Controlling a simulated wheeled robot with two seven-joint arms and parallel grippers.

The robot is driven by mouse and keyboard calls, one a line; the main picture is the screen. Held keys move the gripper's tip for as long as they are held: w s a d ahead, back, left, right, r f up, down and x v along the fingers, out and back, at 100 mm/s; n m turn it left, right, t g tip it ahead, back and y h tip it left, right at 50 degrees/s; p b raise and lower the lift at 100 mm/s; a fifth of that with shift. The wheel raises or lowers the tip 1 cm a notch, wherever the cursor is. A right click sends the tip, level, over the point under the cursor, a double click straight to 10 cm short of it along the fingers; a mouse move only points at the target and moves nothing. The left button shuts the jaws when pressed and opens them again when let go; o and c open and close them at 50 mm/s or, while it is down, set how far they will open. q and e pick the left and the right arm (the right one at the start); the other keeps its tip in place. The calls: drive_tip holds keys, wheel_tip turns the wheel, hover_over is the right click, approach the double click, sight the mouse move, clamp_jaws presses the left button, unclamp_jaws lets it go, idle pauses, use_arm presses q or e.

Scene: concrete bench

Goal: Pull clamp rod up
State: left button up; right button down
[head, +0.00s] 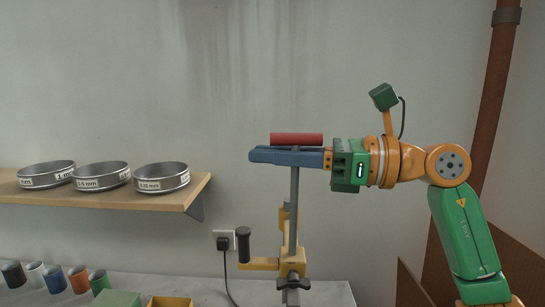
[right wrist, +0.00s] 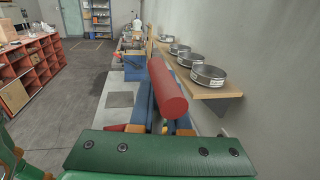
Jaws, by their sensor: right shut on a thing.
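The clamp rod (head: 294,205) is a grey upright bar that runs down into a yellow clamp body (head: 292,266) at the bench edge. A red cylindrical handle (head: 297,139) lies across its top; it also shows in the right wrist view (right wrist: 168,88). My right gripper (head: 285,157) comes in level from the right, its blue fingers shut on the rod just under the red handle. The fingers hide the rod's upper end. The clamp has a dark knob (head: 294,284) and a side crank with a black grip (head: 243,243). My left gripper is not in view.
A wooden shelf (head: 100,204) with sieves (head: 162,177) stands out from the wall at left. Several coloured cups (head: 78,279), a green box (head: 116,299) and a yellow box (head: 170,301) stand on the bench below. A brown pipe (head: 494,90) runs down the right side.

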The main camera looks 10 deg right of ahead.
drive_tip(key=c, duration=0.9)
unclamp_jaws()
drive_tip(key=shift+f+b, duration=0.1)
drive_tip(key=shift+b, duration=0.2)
drive_tip(key=b+v, duration=0.2)
drive_tip(key=v, duration=0.5)
drive_tip(key=shift+d, duration=0.1)
